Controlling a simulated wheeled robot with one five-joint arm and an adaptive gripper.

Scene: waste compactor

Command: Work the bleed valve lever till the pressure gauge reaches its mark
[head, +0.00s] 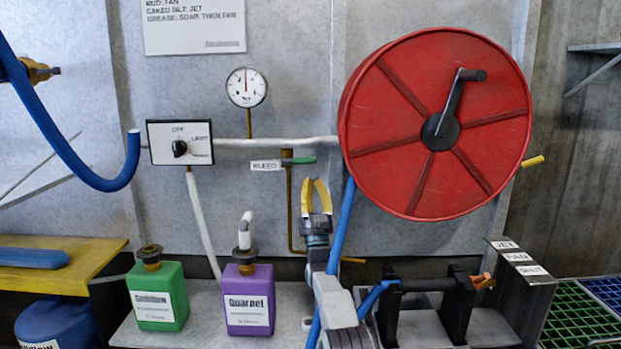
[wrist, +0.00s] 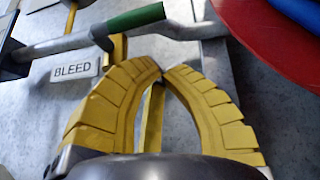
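The bleed valve lever has a green handle (head: 299,160) that lies about level, pointing right from the top of a brass pipe (head: 290,210). The white BLEED label (head: 265,166) is just left of it. In the wrist view the green handle (wrist: 136,18) is at the top, beyond my fingertips, tilted up to the right. The round pressure gauge (head: 246,87) is above and left of the lever; a red line points up on its dial, but the mark is too small to read. My gripper (head: 315,181) is below the handle, apart from it, fingertips together and empty (wrist: 162,72).
A large red hose reel (head: 378,110) with a crank stands close at the right. A grey pipe (head: 270,142) runs above the lever to the selector switch box (head: 181,142). A blue hose (head: 343,225) hangs beside my arm. Green (head: 159,290) and purple (head: 249,290) bottles stand below left.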

